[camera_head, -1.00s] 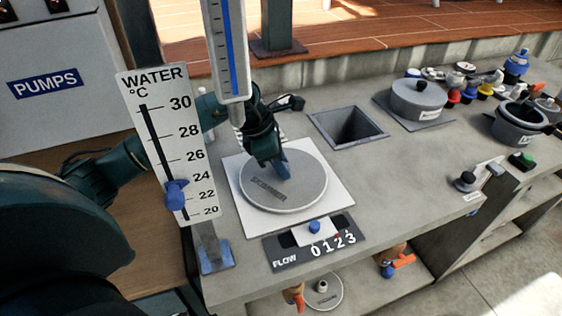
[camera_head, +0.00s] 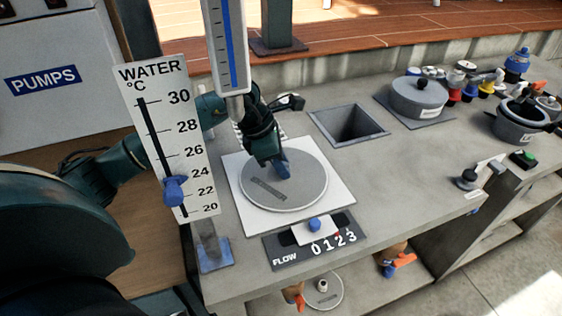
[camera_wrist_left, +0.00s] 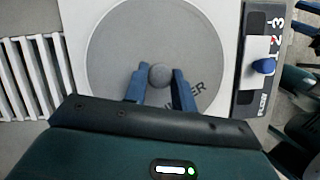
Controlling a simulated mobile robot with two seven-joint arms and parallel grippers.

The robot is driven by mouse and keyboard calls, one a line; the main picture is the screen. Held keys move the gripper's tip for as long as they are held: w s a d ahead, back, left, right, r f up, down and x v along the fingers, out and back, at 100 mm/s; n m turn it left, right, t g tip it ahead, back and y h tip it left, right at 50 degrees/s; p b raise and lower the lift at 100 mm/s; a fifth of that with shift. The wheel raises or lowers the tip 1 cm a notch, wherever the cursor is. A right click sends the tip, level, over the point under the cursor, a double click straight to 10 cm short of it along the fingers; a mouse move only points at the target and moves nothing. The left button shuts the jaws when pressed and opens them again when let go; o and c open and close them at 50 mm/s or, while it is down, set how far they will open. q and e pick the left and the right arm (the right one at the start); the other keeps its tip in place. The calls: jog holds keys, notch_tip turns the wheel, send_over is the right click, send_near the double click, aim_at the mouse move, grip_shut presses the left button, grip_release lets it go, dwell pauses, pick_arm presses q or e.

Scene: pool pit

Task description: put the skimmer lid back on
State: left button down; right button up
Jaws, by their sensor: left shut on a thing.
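The round grey skimmer lid (camera_head: 308,194) lies level over the square white plate (camera_head: 236,187) on the counter; I cannot tell how deep it sits. It also shows in the left wrist view (camera_wrist_left: 120,45), with lettering partly covered by a finger. My left gripper (camera_head: 284,172) comes down from above at the lid's middle. In the left wrist view my left gripper (camera_wrist_left: 160,84) is shut on the lid's small round knob (camera_wrist_left: 158,74), a blue finger on either side. My right gripper is out of view.
A WATER °C board (camera_head: 168,140) and a tall blue-striped gauge (camera_head: 228,45) stand close to my left arm. An open square pit (camera_head: 350,126) lies behind right. A FLOW slider panel (camera_head: 310,240) is in front; a round grey pot (camera_head: 418,98) stands farther right.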

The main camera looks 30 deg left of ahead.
aim_at(289, 165)
pick_arm(q)
jog(key=c, duration=1)
grip_release()
jog(key=shift+o, duration=0.5)
jog(key=shift+r, duration=0.1)
jog(key=shift+r+p, duration=1.05)
jog(key=shift+r, duration=0.45)
jog(key=shift+r+p, duration=0.55)
jog(key=shift+r, duration=0.35)
jog(key=shift+r, duration=0.15)
jog(key=shift+r+p, duration=1.1)
jog(key=shift+r, duration=0.75)
